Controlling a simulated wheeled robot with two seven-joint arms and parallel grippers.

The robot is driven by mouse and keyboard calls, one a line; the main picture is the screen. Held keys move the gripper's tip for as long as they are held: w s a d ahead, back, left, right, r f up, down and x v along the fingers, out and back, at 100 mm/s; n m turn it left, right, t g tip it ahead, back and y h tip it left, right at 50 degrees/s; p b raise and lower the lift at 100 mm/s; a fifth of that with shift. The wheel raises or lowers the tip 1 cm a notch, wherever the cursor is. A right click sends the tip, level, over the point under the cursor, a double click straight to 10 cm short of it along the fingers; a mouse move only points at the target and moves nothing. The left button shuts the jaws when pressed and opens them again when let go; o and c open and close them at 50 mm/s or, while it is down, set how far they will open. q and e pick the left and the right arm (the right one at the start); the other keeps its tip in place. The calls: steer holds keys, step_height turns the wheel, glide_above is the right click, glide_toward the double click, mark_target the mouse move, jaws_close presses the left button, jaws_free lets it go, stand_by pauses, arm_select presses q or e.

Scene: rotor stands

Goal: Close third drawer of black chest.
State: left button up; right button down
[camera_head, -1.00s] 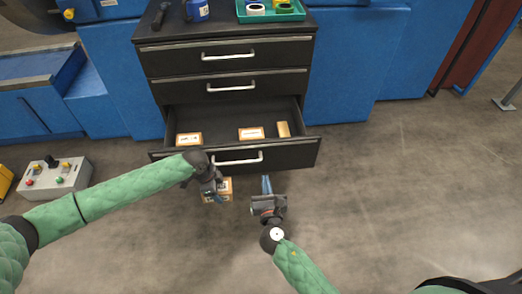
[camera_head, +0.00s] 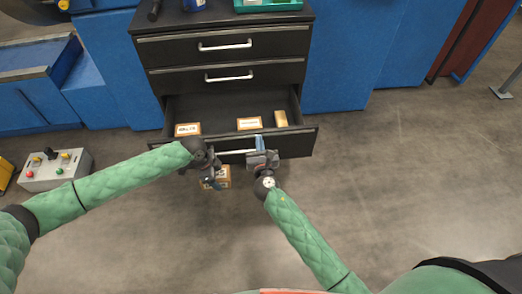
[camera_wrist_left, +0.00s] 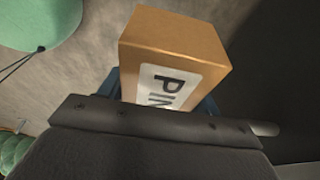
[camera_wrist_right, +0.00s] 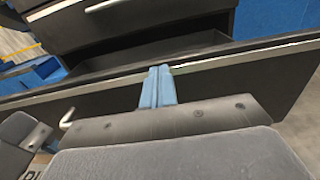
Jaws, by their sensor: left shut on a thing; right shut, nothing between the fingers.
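The black chest (camera_head: 226,61) stands ahead with its third drawer (camera_head: 294,144) pulled open toward me. The same drawer front fills the right wrist view (camera_wrist_right: 235,85). My right gripper (camera_head: 261,143) is shut and empty, its blue fingertips up against the drawer front or very close to it, right of the handle (camera_head: 237,151); whether they touch I cannot tell. My left gripper (camera_head: 213,184) is shut on a brown box (camera_head: 222,177) with a white label, just in front of the drawer. The box shows large in the left wrist view (camera_wrist_left: 178,55).
Inside the drawer lie two labelled boxes (camera_head: 188,129) (camera_head: 249,124) and a yellowish block (camera_head: 281,118). A green tray (camera_head: 268,6) sits on the chest top. A control box (camera_head: 55,170) stands on the floor at left.

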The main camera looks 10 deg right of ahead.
arm_select(q)
steer(key=shift+r, duration=0.1)
arm_select(e)
steer(key=shift+w, duration=0.6)
